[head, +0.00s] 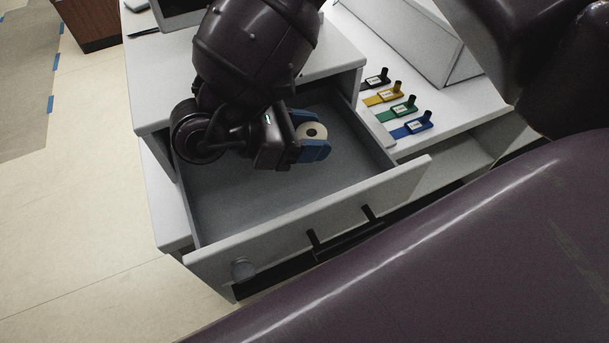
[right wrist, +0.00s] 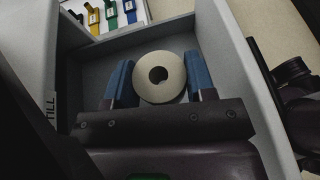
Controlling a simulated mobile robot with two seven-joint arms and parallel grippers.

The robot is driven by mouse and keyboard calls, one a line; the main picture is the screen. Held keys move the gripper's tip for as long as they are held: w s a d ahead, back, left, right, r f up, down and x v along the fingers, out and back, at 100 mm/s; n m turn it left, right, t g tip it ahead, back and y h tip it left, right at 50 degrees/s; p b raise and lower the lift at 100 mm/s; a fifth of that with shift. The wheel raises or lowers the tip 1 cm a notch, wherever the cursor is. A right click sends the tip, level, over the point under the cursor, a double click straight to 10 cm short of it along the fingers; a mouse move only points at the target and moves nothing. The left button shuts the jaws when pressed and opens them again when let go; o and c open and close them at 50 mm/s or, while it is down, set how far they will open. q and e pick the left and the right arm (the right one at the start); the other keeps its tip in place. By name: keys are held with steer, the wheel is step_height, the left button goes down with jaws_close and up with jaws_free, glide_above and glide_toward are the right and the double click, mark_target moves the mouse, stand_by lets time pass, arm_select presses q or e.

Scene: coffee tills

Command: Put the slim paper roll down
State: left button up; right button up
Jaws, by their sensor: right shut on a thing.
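The slim paper roll (head: 311,131) is white with a dark core hole. It sits between the blue fingers of my right gripper (head: 313,136), inside the open grey drawer (head: 250,208). In the right wrist view the roll (right wrist: 147,82) shows its round face, with one blue finger on each side, and the right gripper (right wrist: 160,85) is shut on it. The drawer's inner wall (right wrist: 170,38) lies beyond the roll. I cannot tell whether the roll touches the drawer floor. My left gripper is not in view.
The drawer's front panel (head: 320,222) has a dark handle and a round lock. The drawer floor towards the front is bare. Black, yellow, green and blue tagged pieces (head: 397,109) lie on the white counter to the right.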

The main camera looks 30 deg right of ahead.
steer(key=b, duration=0.1)
glide_above(309, 189)
step_height(309, 189, down, 8)
step_height(309, 189, down, 4)
steer(key=shift+f+b, duration=0.15)
steer(key=shift+b, duration=0.25)
steer(key=o, duration=0.9)
steer(key=shift+f, duration=0.1)
